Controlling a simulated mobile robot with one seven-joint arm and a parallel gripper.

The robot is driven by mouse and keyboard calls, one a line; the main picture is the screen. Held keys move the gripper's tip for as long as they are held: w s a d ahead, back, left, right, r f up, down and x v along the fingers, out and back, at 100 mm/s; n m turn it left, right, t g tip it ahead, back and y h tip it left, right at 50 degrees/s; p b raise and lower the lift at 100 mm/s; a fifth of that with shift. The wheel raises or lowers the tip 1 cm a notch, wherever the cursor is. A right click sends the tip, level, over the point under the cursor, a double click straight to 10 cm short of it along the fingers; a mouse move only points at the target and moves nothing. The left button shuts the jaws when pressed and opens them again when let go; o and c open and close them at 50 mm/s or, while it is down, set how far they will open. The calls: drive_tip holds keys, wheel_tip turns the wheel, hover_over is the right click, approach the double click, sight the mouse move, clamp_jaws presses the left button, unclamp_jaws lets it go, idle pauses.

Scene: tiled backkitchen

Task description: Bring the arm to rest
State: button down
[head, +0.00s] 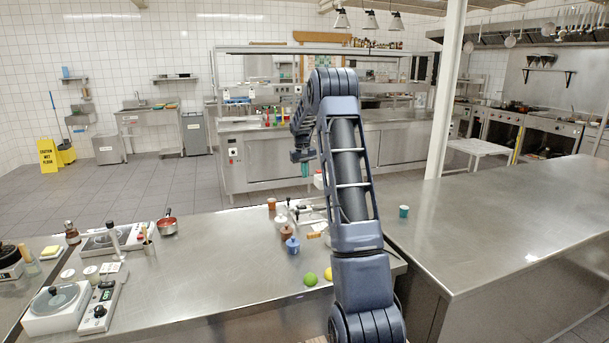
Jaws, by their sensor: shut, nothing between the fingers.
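My arm rises from the bottom right of the head view, bends at a high elbow, and its far part points forward and down. My gripper (302,157) is at the end of it, small and dark, left of the upright link. It is shut and empty, in the air beyond the near steel counter (215,255). Its fingers are too small to make out well. My arm hides part of the counter's right end.
A green lime (310,279), a blue pot (292,245) and a red saucepan (167,225) stand on the near counter. A teal cup (404,211) stands on the right counter (500,225). A white post (446,90) rises behind. A yellow floor sign (48,154) stands far left.

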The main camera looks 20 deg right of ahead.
drive_tip(key=s+a+r+t, duration=0.1)
drive_tip(key=s+a+r, duration=0.2)
drive_tip(key=s+r, duration=0.45)
drive_tip(key=s+a+r+t, duration=0.1)
drive_tip(key=s+a+r, duration=0.25)
drive_tip(key=s, duration=0.65)
drive_tip(key=s+a+r, duration=0.2)
drive_tip(key=s+r, duration=0.4)
drive_tip(key=s, duration=0.3)
drive_tip(key=s+a+f+t, duration=0.1)
drive_tip(key=s+a+f, duration=0.1)
drive_tip(key=s, duration=1.1)
drive_tip(key=s+a+f+t+y, duration=0.1)
drive_tip(key=s+a+f, duration=0.2)
drive_tip(key=s, duration=1)
drive_tip(key=shift+s+t, duration=0.3)
drive_tip(key=shift+s, duration=0.05)
drive_tip(key=shift+w, duration=0.1)
